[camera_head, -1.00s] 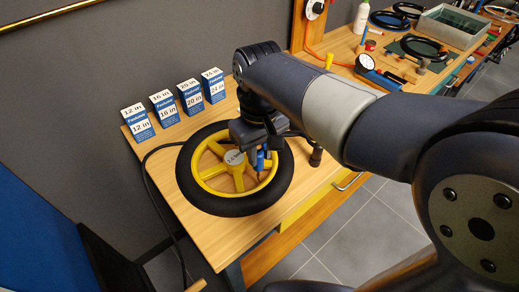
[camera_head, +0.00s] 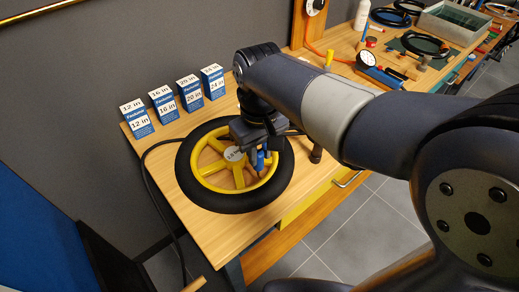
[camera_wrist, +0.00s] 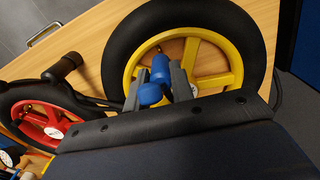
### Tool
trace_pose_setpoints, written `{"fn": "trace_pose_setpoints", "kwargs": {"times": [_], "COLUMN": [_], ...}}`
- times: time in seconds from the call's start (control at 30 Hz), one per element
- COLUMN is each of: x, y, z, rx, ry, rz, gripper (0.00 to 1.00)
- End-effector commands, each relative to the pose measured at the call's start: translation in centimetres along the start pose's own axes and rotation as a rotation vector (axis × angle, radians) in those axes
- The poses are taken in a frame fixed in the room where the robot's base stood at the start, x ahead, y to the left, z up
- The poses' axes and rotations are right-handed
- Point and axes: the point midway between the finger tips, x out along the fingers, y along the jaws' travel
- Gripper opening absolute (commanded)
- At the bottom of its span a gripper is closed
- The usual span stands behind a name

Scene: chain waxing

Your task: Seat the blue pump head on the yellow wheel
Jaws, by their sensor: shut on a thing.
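The yellow wheel (camera_head: 238,174) with a black tire lies flat on the wooden bench. Its spokes and rim also show in the wrist view (camera_wrist: 214,80). My gripper (camera_head: 259,152) is over the right part of the wheel, beside the hub. In the wrist view my gripper (camera_wrist: 158,82) is shut on the blue pump head (camera_wrist: 160,68), which sits between its two fingers. The blue pump head (camera_head: 260,160) points down inside the rim. A small thin part, perhaps the valve, shows near its tip. I cannot tell whether they touch.
A row of blue-and-white size boxes (camera_head: 163,103) stands behind the wheel. A black hose (camera_head: 152,175) runs along the bench's left side. A red wheel (camera_wrist: 52,118) shows in the wrist view. Tools and a grey metal bin (camera_head: 450,25) stand on the far bench.

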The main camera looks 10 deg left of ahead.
Motion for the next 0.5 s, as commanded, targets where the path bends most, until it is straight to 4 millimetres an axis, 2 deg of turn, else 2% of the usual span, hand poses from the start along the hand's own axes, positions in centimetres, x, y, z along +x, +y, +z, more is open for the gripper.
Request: {"fn": "trace_pose_setpoints", "kwargs": {"times": [0.13, 0.17, 0.47, 0.5], "x": [-0.02, -0.02, -0.02, -0.02], "y": [0.0, 0.0, 0.0, 0.0], "z": [-0.01, 0.0, 0.0, 0.0], "rx": [0.0, 0.0, 0.0, 0.0], "ry": [0.0, 0.0, 0.0, 0.0], "rz": [0.0, 0.0, 0.0, 0.0], "gripper": [0.0, 0.23, 0.48, 0.48]}}
